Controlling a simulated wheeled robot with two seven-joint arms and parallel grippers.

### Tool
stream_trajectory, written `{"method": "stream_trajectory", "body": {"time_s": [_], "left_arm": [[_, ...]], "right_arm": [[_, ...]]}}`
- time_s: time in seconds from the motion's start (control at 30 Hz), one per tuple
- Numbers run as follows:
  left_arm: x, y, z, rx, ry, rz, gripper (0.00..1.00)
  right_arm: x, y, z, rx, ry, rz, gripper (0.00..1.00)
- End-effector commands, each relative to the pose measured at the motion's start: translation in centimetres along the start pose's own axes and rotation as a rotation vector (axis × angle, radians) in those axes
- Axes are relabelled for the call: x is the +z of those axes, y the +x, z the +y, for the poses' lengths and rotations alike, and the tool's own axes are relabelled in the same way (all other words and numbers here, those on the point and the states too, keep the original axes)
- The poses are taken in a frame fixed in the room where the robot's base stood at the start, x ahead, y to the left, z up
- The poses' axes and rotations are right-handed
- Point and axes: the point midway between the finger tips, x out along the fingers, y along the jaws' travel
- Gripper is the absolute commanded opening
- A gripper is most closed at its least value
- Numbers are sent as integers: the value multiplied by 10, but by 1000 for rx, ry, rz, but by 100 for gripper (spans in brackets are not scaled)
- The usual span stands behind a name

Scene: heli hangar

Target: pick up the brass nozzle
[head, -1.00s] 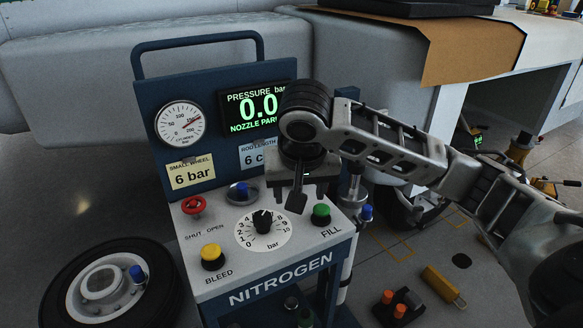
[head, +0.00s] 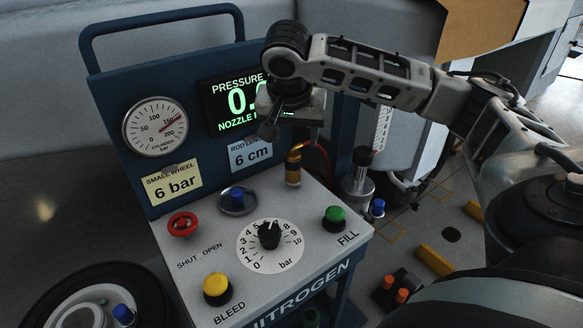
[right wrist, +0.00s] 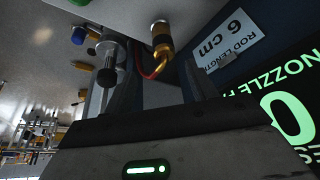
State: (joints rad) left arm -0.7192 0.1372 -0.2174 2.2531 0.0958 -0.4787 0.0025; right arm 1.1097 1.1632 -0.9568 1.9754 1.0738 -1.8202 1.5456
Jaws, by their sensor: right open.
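The brass nozzle (head: 293,168) stands upright at the back right of the nitrogen cart's top, with a dark band around it and a red hose beside it. In the right wrist view the brass nozzle (right wrist: 162,38) shows beyond my fingers, roughly between them. My right gripper (head: 292,132) is open and empty, above the nozzle and in front of the cart's display; a gap shows between them. In the right wrist view the right gripper (right wrist: 160,75) has its fingers apart. My left gripper is not in view.
The nitrogen cart's panel (head: 215,270) carries a red knob (head: 183,225), a yellow button (head: 217,289), a dial (head: 269,237) and a green button (head: 335,218). A metal cylinder with a black top (head: 358,185) stands right of the nozzle. A wheel (head: 85,305) lies at lower left.

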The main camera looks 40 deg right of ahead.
Motion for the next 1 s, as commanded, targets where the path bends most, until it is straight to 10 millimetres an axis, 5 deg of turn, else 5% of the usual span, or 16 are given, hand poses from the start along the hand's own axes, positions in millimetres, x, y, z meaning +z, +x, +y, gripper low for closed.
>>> {"method": "stream_trajectory", "body": {"time_s": [0.63,0.97,1.0], "left_arm": [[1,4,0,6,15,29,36],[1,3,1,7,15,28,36],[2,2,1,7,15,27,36]], "right_arm": [[1,79,-6,0,-1,1,57],[0,86,-6,-2,-2,1,57],[0,86,-6,-2,-2,1,49]]}}
